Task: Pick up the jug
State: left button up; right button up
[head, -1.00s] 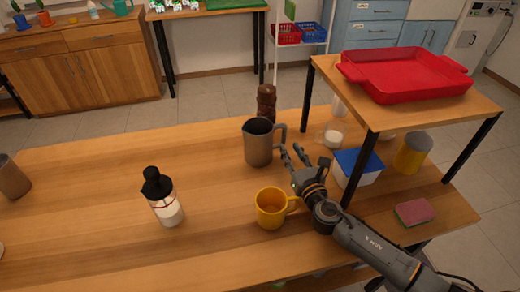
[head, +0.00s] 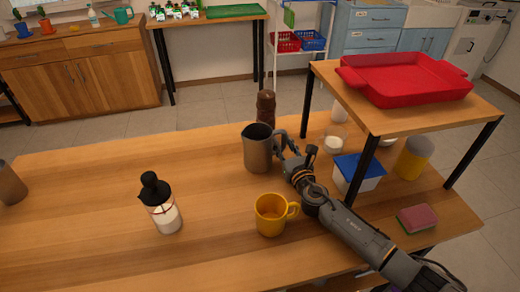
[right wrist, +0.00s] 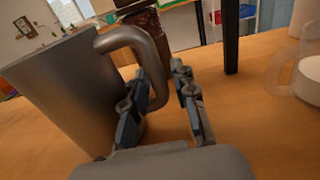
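The jug (head: 257,150) is a grey metal pitcher standing upright on the wooden table. Its handle is on its right side in the head view. In the right wrist view the jug (right wrist: 62,88) fills the left side, its handle curving toward the fingers. My right gripper (head: 287,146) is at the handle. In the right wrist view its fingers (right wrist: 161,80) are apart, one on the loop's inner side and one outside it, with a gap visible beside the handle. The jug rests on the table. My left gripper is not in view.
A yellow mug (head: 270,216) stands just in front of the jug. A brown pepper mill (head: 266,106) is behind it. A blue-lidded container (head: 358,172) and a raised shelf with a red tray (head: 405,85) are to the right. A black-topped dispenser (head: 160,203) stands left.

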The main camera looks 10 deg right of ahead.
grip_shut()
jog(key=shift+r, duration=0.1)
dwell(0.4)
jog(key=shift+r, duration=0.15)
